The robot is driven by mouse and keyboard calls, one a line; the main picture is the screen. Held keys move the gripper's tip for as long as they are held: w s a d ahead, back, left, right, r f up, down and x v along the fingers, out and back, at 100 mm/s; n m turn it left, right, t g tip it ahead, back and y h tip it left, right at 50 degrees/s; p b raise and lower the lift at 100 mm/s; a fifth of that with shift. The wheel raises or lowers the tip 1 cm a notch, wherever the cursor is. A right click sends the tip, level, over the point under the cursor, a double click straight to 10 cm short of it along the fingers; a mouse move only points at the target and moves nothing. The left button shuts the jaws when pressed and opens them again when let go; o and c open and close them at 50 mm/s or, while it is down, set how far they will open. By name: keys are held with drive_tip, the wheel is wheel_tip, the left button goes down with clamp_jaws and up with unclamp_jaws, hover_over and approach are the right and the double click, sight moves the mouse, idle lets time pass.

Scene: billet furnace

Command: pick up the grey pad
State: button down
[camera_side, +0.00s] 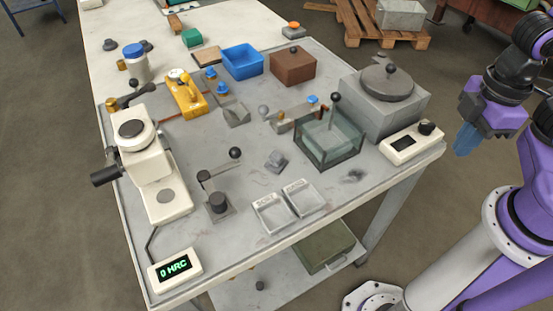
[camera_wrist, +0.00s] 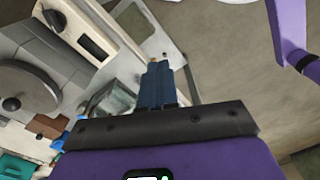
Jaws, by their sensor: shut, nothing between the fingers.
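A small grey piece (camera_side: 276,160), which looks like the grey pad, lies on the middle of the grey table top, between the lever stand and the glass tank. I cannot make it out surely in the wrist view. My gripper (camera_side: 466,139) is off the table's right side, well away from the pad, with its blue fingers pointing down. In the wrist view the blue fingers of my gripper (camera_wrist: 158,84) are together with nothing between them.
A glass tank (camera_side: 329,142), a grey furnace with a round lid (camera_side: 386,98) and a white display box (camera_side: 411,143) stand between my gripper and the pad. Two white trays (camera_side: 272,214) lie in front of the pad. A lever stand (camera_side: 217,200) is to its left.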

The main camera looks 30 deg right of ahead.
drive_tip(key=shift+c, duration=2.2)
unclamp_jaws()
drive_tip(key=n, duration=1.1)
hover_over(276, 155)
drive_tip(key=f, duration=1)
drive_tip(key=shift+s+d+f, duration=0.15)
drive_tip(key=shift+d+f, duration=0.05)
drive_tip(key=shift+f, duration=0.2)
drive_tip(key=shift+a+f, duration=0.2)
drive_tip(key=shift+f, duration=2.9)
